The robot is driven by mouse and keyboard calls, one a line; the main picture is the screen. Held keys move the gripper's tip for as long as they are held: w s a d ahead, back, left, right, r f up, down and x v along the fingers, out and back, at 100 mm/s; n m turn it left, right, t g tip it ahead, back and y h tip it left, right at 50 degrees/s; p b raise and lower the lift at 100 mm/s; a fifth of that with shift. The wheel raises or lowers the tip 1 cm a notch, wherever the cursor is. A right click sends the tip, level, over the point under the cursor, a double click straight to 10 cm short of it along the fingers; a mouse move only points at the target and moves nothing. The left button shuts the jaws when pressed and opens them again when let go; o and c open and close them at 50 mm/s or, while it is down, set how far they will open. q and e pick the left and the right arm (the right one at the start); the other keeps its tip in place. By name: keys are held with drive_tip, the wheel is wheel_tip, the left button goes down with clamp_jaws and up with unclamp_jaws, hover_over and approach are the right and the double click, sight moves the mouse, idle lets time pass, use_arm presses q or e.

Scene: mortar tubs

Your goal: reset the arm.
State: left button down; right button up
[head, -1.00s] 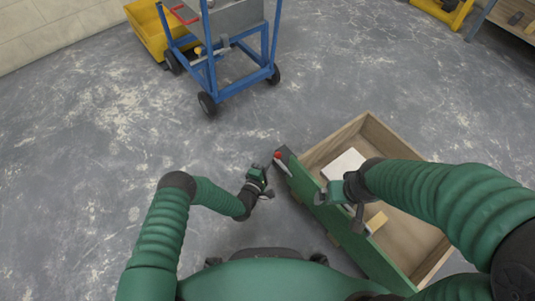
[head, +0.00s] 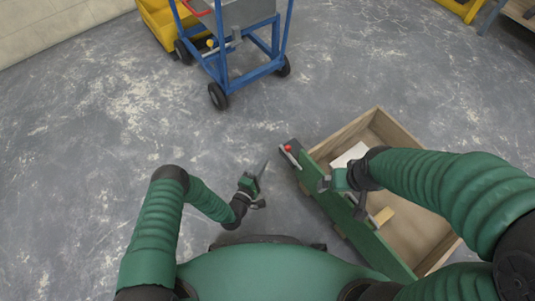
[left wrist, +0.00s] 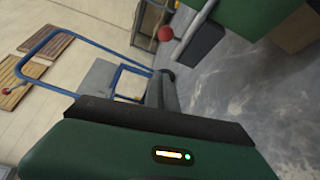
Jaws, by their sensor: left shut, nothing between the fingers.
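My left gripper (head: 264,167) is in the lower middle of the head view. Its dark fingers are together and empty, pointing up the picture over bare floor, left of the wooden box and apart from it. My left arm bends at a raised elbow at the left. My right gripper (head: 325,186) is over the green near side of the box; its finger gap is not clear. In the left wrist view, a green housing with a dark edge and a small lit indicator fills the bottom.
An open wooden box (head: 440,262) with a green front panel and a red knob (head: 288,147) holds a pale block (head: 350,154) and a tan block (head: 384,216). A blue-framed cart (head: 250,72) and a yellow tub (head: 158,24) stand at the back. The floor at left is clear.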

use_arm(q)
drive_tip(key=w+a+r+m+g+y, duration=0.2)
drive_tip(key=a+r+m+g+y, duration=0.2)
drive_tip(key=a+r+m+g, duration=0.55)
drive_tip(key=s+a+r+m+g+y+p, duration=0.1)
drive_tip(key=s+a+r+m+g+y, duration=0.2)
drive_tip(key=s+r, duration=0.75)
drive_tip(key=s+a+r+m+y+p, duration=0.15)
drive_tip(key=s+a+r, duration=0.35)
drive_tip(key=s+r, duration=0.55)
wheel_tip(320, 180, up, 36)
drive_tip(key=p, duration=3.7)
drive_tip(key=shift+s+a+f+m+h, duration=0.2)
drive_tip(key=shift+s+m+h, duration=0.1)
drive_tip(key=shift+m+h, duration=0.15)
use_arm(e)
drive_tip(key=w+v, duration=0.3)
drive_tip(key=v, duration=1)
drive_tip(key=w+r+v, duration=0.1)
drive_tip(key=w+v, duration=0.1)
drive_tip(key=v, duration=1.1)
drive_tip(key=w+r+v, duration=0.1)
drive_tip(key=w+v, duration=0.2)
drive_tip(key=v, duration=1)
drive_tip(key=shift+w+a, duration=0.35)
